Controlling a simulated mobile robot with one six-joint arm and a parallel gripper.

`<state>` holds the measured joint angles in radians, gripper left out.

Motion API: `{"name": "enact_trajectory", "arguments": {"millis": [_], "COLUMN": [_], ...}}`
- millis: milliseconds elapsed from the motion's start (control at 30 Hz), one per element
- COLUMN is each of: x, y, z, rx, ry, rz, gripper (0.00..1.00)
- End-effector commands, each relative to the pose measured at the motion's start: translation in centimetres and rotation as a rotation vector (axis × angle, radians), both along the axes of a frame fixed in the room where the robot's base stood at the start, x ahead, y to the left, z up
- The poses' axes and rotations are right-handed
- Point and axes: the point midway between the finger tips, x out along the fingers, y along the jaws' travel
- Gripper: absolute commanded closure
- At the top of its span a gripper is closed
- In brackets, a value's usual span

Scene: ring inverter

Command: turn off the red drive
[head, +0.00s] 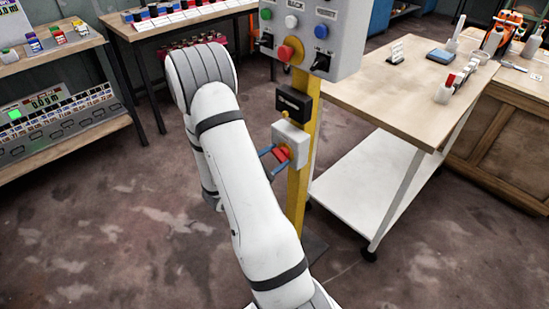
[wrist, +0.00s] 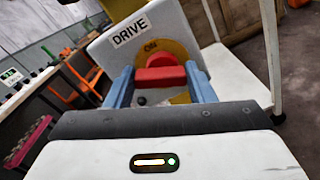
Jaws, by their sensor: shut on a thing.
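The drive switch is a light grey box (head: 292,139) low on a yellow post. In the head view my gripper (head: 274,157) is at the front of the box, partly hidden by my arm.
A black box (head: 294,104) sits above the switch on the yellow post (head: 298,195). A grey control panel (head: 330,28) with a red mushroom button (head: 287,52) is higher up. A wood-topped cart (head: 400,85) stands close on the right. Open floor (head: 90,220) lies to the left.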

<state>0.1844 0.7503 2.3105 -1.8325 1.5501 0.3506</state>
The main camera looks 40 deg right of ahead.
Motion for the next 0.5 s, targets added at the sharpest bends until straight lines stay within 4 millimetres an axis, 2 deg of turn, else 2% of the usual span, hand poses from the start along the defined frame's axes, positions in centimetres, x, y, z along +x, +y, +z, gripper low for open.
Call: {"name": "enact_trajectory", "arguments": {"millis": [333, 500], "x": [0.12, 0.17], "y": [0.06, 0.06], "z": [0.22, 0.00], "rx": [-0.024, -0.032], "ry": [0.335, 0.434], "rz": [0.001, 0.001], "gripper": [0.74, 0.74]}}
